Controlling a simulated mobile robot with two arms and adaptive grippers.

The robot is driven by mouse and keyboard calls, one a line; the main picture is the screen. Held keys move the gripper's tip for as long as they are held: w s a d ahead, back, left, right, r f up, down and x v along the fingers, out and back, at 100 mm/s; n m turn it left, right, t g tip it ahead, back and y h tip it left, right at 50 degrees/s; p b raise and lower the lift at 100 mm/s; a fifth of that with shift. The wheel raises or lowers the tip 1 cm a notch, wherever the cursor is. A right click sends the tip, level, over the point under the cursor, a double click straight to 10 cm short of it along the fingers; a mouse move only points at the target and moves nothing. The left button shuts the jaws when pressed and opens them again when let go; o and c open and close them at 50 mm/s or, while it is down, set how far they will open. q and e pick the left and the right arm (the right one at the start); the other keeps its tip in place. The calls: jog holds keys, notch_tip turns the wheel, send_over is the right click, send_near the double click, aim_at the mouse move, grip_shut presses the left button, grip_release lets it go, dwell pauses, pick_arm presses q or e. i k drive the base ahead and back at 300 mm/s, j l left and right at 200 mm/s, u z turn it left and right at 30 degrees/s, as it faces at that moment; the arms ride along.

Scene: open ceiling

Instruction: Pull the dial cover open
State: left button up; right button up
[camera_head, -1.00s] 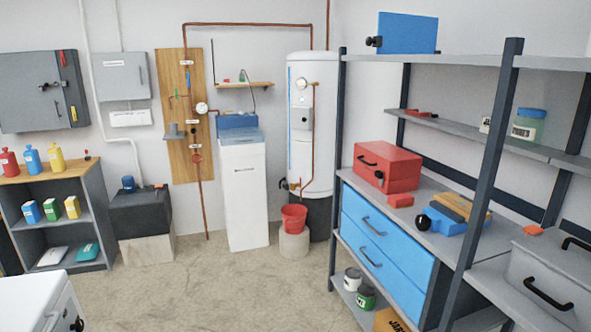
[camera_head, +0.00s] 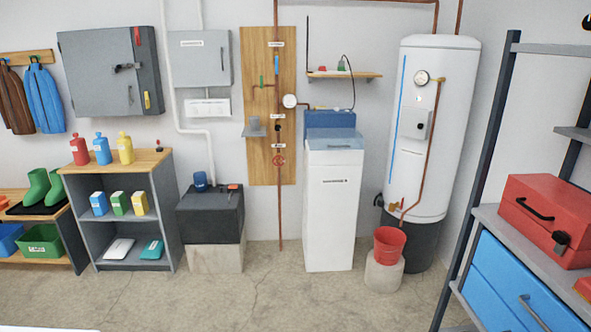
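A small grey box (camera_head: 416,123) is mounted on the front of the white water heater (camera_head: 437,170) at the right of the back wall. It may be the dial cover; its front looks shut, but the details are too small to tell. Neither of my grippers is in view.
A red bucket (camera_head: 388,243) stands on a round block before the heater. A white softener cabinet (camera_head: 330,210) stands left of it. Shelving with a red toolbox (camera_head: 549,212) fills the right side. The middle floor (camera_head: 270,295) is clear.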

aim_at(412, 123)
jog(key=i, duration=1.75)
